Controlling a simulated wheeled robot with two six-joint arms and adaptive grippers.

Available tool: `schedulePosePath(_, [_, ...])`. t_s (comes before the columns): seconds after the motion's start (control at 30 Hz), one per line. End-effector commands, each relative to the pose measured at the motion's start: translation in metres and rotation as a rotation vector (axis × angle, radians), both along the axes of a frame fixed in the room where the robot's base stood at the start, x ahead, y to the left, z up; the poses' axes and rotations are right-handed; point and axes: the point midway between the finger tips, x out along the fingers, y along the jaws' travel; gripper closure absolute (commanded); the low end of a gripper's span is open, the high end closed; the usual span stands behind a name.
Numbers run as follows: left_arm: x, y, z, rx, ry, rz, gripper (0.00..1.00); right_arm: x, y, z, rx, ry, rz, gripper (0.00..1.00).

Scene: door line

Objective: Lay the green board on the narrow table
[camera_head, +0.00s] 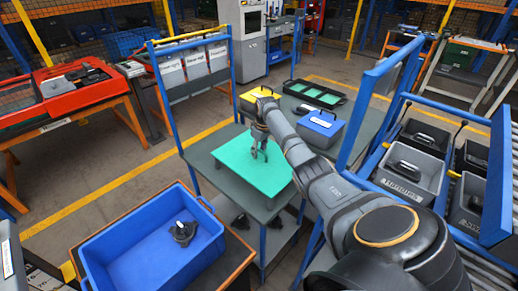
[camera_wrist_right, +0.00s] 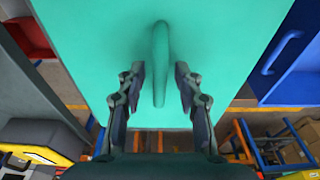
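The green board (camera_head: 237,162) is flat over the front of a grey-topped table with blue posts (camera_head: 204,152). In the right wrist view the board (camera_wrist_right: 90,60) fills most of the upper middle, with a raised green handle (camera_wrist_right: 160,60) on its face. My right gripper (camera_head: 262,150) is above the board. In the wrist view its two fingers (camera_wrist_right: 159,88) stand on either side of the handle, with a gap on both sides. I cannot tell which table the task calls narrow. My left gripper is out of view.
A blue bin (camera_head: 140,262) with a dark part in it stands front left. A yellow-lidded bin (camera_head: 258,95) and a blue-lidded bin (camera_head: 323,124) are behind the board. Grey crates (camera_head: 411,172) stand on the right. Floor is open at left.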

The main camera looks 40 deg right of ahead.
Motion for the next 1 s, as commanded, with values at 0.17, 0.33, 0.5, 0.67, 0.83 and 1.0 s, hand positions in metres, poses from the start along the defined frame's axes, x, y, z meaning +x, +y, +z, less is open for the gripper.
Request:
schedulePosePath(0.17, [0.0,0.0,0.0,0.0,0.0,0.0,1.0,0.0,0.0,0.001,0.0,0.0,0.0,0.65])
schedulePosePath(0.33, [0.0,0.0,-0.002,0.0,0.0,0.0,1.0,-0.001,-0.001,0.017,-0.003,-0.004,0.0,0.65])
schedulePosePath(0.5, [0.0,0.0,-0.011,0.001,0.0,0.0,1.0,-0.007,-0.002,0.058,-0.004,-0.005,-0.001,0.65])
schedulePosePath(0.67, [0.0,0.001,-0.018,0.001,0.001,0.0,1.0,-0.013,-0.002,0.094,-0.002,-0.005,0.0,0.65])
schedulePosePath(0.83, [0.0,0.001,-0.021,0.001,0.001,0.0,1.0,-0.016,-0.002,0.116,0.0,-0.002,-0.001,0.65])
schedulePosePath(1.0, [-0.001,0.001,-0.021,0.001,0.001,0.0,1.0,-0.018,-0.002,0.122,0.0,0.0,-0.001,0.65])
